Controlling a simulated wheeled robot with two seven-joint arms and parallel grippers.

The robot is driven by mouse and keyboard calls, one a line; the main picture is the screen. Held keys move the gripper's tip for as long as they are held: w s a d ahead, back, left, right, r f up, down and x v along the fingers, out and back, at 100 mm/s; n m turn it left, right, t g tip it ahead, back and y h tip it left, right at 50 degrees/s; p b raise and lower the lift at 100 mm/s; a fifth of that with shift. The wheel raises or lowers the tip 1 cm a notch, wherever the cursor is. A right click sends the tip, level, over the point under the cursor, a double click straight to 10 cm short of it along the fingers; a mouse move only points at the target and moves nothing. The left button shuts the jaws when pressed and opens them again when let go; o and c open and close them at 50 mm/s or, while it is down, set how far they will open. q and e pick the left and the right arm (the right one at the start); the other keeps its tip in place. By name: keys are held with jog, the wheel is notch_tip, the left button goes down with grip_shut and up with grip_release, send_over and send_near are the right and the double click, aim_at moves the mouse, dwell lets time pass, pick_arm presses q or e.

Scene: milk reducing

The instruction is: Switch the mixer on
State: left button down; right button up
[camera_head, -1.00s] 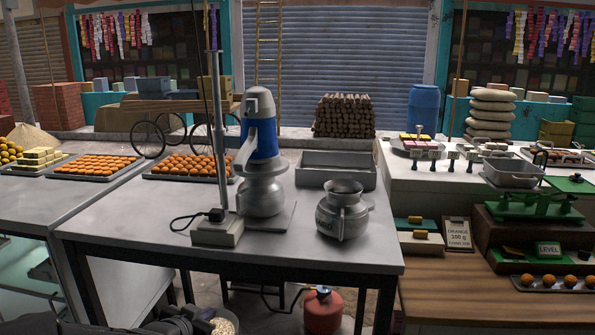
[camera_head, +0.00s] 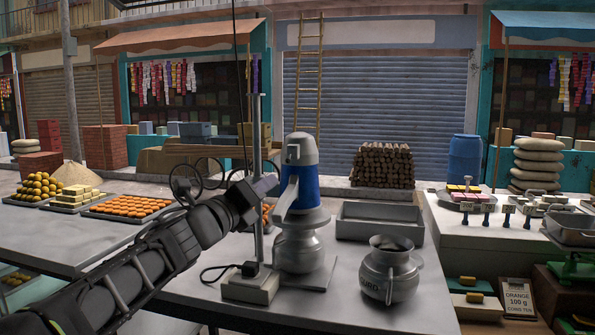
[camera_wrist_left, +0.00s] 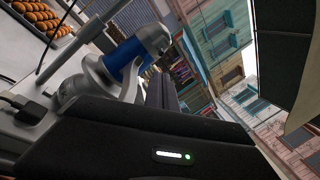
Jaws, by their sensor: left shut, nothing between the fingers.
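The mixer (camera_head: 305,188) has a blue and grey motor head with a lever on its left side, above a round metal pot (camera_head: 301,248). It stands upright on the metal table (camera_head: 185,283). It shows tilted in the left wrist view (camera_wrist_left: 134,62). My left gripper (camera_head: 264,187) is raised just left of the mixer's head in the head view, near the thin upright pole. It is shut and empty. Whether it touches the pole or the mixer I cannot tell. My right gripper is not in view.
A grey power box (camera_head: 250,287) with a plugged-in black cable sits at the pole's foot. A metal jug (camera_head: 390,270) and an empty metal tray (camera_head: 381,222) stand right of the mixer. Trays of orange sweets (camera_head: 128,207) lie at the left.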

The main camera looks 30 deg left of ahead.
aim_at(290, 157)
pick_arm(q)
jog(key=shift+w, duration=0.2)
jog(key=w, duration=0.3)
jog(key=w+p, duration=0.1)
jog(key=w, duration=0.2)
jog(key=w+a+r+p, duration=0.1)
jog(key=w, duration=0.2)
jog(key=shift+w+r, duration=0.1)
jog(key=shift+w, duration=0.25)
